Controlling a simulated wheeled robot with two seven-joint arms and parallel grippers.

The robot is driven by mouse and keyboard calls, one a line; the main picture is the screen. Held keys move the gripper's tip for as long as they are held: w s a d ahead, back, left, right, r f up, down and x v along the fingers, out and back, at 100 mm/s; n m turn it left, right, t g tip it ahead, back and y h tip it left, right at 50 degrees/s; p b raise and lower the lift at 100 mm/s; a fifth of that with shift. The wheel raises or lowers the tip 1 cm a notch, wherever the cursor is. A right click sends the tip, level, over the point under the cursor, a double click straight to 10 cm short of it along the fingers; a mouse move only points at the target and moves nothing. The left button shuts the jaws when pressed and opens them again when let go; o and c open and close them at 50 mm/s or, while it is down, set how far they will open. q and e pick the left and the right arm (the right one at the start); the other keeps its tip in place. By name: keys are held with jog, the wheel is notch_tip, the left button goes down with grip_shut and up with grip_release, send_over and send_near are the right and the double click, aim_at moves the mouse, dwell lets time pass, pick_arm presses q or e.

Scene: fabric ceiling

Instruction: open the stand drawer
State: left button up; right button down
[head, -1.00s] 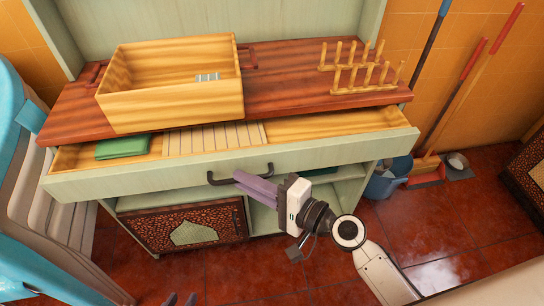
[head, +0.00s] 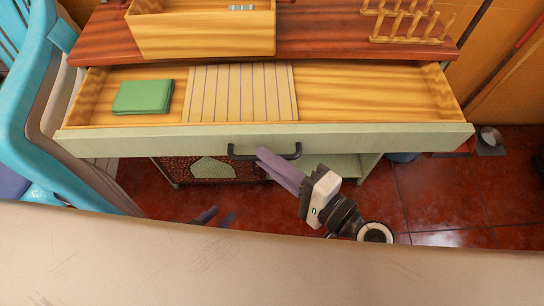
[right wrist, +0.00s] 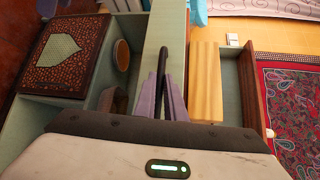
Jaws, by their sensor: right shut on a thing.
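The stand drawer (head: 360,137) is pulled far out, with its pale green front toward me and its wooden inside showing. Its dark handle (head: 240,156) is in the middle of the front. My right gripper (head: 265,154) is shut on this handle, with its purple fingers around the bar. In the right wrist view the handle (right wrist: 163,62) runs between the fingertips (right wrist: 164,90). A folded green cloth (head: 143,96) and a ribbed board (head: 240,95) lie in the drawer. My left gripper (head: 216,217) is low, away from the stand, empty, with its fingertips apart.
A wooden box (head: 205,35) and a peg rack (head: 410,36) stand on the red-brown stand top (head: 320,40). A patterned box (head: 210,170) is on the lower shelf. A blue chair (head: 30,100) is close at left. A pale surface (head: 250,265) crosses the bottom.

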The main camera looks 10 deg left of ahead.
jog(key=c, duration=1.8)
grip_release()
